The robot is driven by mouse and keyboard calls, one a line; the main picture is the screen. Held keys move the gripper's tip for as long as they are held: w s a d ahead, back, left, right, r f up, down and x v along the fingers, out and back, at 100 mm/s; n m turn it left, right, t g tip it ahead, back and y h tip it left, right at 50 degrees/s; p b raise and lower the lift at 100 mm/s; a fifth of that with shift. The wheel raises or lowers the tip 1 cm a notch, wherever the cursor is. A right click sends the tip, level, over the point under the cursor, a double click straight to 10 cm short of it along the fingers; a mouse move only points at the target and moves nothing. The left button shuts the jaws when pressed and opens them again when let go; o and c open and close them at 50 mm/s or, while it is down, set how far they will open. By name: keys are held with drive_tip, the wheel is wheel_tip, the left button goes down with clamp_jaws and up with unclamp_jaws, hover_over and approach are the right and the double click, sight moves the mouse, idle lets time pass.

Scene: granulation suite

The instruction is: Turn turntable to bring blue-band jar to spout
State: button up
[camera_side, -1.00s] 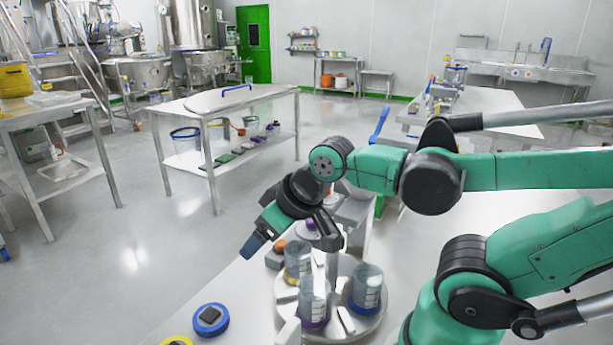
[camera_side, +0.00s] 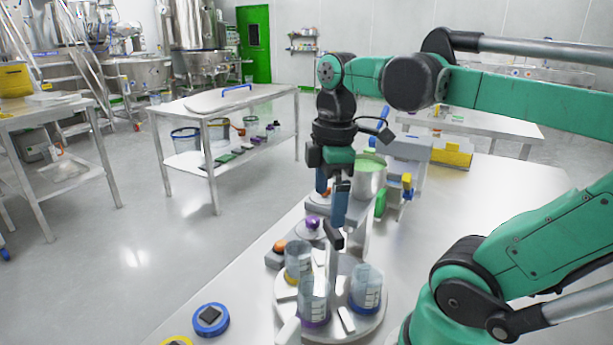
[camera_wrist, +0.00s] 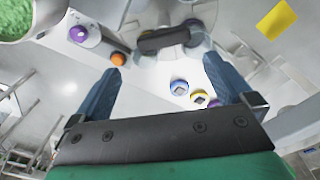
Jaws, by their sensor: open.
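The round turntable (camera_side: 366,325) stands on the near part of the bench with a central post (camera_side: 333,268). It carries a blue-band jar (camera_side: 366,286) at the right, a purple-band jar (camera_side: 313,298) at the front and a yellow-band jar (camera_side: 298,261) at the left. A dark bar (camera_wrist: 165,40) tops the post, shown in the wrist view. My gripper (camera_side: 333,208) points down above and behind the bar, with its blue fingers apart and empty. In the wrist view the bar lies beyond the gap of my gripper (camera_wrist: 166,80). I cannot clearly make out the spout.
A pot of green granules (camera_side: 371,172) stands behind my gripper. A blue lid disc (camera_side: 210,319) and a yellow one (camera_side: 177,341) lie at the bench's front left.

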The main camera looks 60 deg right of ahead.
drive_tip(key=shift+s+d+r+n+g, duration=0.15)
drive_tip(key=shift+s+r+n+g, duration=0.1)
drive_tip(key=shift+s+n+g, duration=0.1)
drive_tip(key=shift+f, duration=0.2)
hover_over(332, 262)
drive_tip(key=d, duration=0.1)
drive_tip(key=shift+w+f, duration=0.15)
drive_tip(key=shift+f, duration=1.15)
drive_tip(key=shift+w+f, duration=0.1)
drive_tip(key=shift+f, duration=1.15)
clamp_jaws()
